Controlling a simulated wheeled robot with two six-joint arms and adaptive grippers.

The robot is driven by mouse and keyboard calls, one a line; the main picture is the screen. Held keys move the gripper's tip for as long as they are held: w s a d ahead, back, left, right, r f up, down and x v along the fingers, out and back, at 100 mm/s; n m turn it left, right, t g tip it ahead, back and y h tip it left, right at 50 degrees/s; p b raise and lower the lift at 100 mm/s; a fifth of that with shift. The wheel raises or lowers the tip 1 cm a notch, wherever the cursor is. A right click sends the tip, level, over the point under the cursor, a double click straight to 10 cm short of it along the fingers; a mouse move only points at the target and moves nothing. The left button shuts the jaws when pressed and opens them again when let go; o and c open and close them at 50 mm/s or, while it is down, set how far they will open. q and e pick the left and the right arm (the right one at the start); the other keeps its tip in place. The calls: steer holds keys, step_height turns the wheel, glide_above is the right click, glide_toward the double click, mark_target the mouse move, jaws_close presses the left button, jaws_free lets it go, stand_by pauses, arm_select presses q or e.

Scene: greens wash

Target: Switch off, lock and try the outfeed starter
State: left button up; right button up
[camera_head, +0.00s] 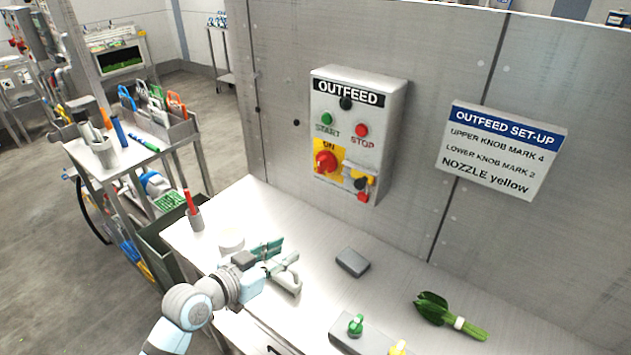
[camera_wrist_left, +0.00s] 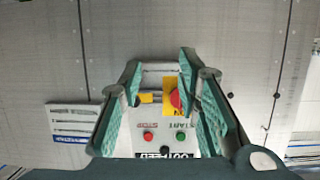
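The grey outfeed starter box (camera_head: 395,88) is on the upright steel panel, with a green START button (camera_head: 327,118), a red STOP button (camera_head: 362,130) and a black round part above them. Below, a red rotary knob (camera_head: 326,162) sits on a yellow plate marked ON. Right of it are a metal bracket, a black-and-yellow part (camera_head: 370,181) and a small red part (camera_head: 363,196); I cannot tell whether one is a padlock. My left gripper (camera_head: 279,258) is open and empty above the bench, apart from the box. The left wrist view shows the box (camera_wrist_left: 160,120) upside down between its fingers. My right gripper is not in view.
A set-up sign (camera_head: 503,150) is right of the box. On the bench (camera_head: 420,290) are a grey block (camera_head: 352,262), green leaves (camera_head: 440,310), a cup with a red item (camera_head: 195,218), a white round item (camera_head: 231,240), and green and yellow knobs in front. A tool cart stands left.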

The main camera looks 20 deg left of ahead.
mark_target(319, 166)
arm_select(q)
steer(key=w+a+r+t+h, duration=0.1)
steer(key=w+a+r+t, duration=0.2)
steer(key=w+r, duration=0.45)
steer(key=r+x, duration=0.1)
steer(key=x, duration=0.7)
steer(key=r+x, duration=0.1)
steer(key=x, duration=0.3)
steer(key=shift+w+d+r+b, duration=0.25)
steer(key=shift+w+d+b, duration=0.05)
steer(key=shift+d, duration=0.25)
jaws_close()
